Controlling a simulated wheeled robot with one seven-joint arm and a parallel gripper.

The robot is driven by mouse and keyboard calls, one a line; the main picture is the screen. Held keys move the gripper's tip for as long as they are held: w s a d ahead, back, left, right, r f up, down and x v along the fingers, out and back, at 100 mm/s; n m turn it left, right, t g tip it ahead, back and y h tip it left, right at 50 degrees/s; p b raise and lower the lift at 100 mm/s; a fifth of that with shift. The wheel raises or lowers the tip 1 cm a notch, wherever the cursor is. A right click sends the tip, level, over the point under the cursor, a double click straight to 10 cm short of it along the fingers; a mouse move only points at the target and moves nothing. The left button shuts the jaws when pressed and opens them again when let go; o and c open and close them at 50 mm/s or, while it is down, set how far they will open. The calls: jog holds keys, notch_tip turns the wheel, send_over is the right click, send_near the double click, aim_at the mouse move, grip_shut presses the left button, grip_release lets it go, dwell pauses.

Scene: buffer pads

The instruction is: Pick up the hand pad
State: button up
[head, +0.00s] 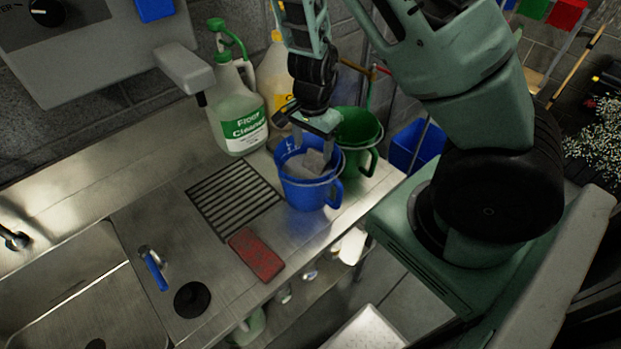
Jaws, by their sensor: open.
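A flat red rectangular pad (257,255), which looks like the hand pad, lies on the steel counter in front of the drain grate. My gripper (313,150) points down at the mouth of a blue jug (308,192), behind and to the right of the red pad and apart from it. The gripper is open. A pale grey-white thing (306,164) shows inside the jug below the fingers. I cannot tell what it is or whether the fingers touch it.
A green jug (358,135) stands right behind the blue one. A floor cleaner bottle (238,118) and a yellow-labelled bottle (274,75) stand at the wall. A slotted drain grate (234,200) and a sink (70,290) lie left. The counter's front edge is near the red pad.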

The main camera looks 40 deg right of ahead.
jog(key=shift+s+d+f+b, duration=0.1)
jog(key=shift+f+b, duration=0.25)
jog(key=shift+f, duration=1.45)
jog(key=shift+d+f+b, duration=0.1)
jog(key=shift+f+b, duration=0.25)
jog(key=shift+f, duration=1.45)
jog(key=c, duration=0.9)
jog(key=shift+r, duration=0.1)
notch_tip(320, 180, up, 18)
jog(key=p, duration=0.6)
notch_tip(320, 180, up, 10)
jog(key=p, duration=1)
send_over(314, 161)
jog(key=shift+r, duration=0.95)
jog(key=shift+a, duration=0.1)
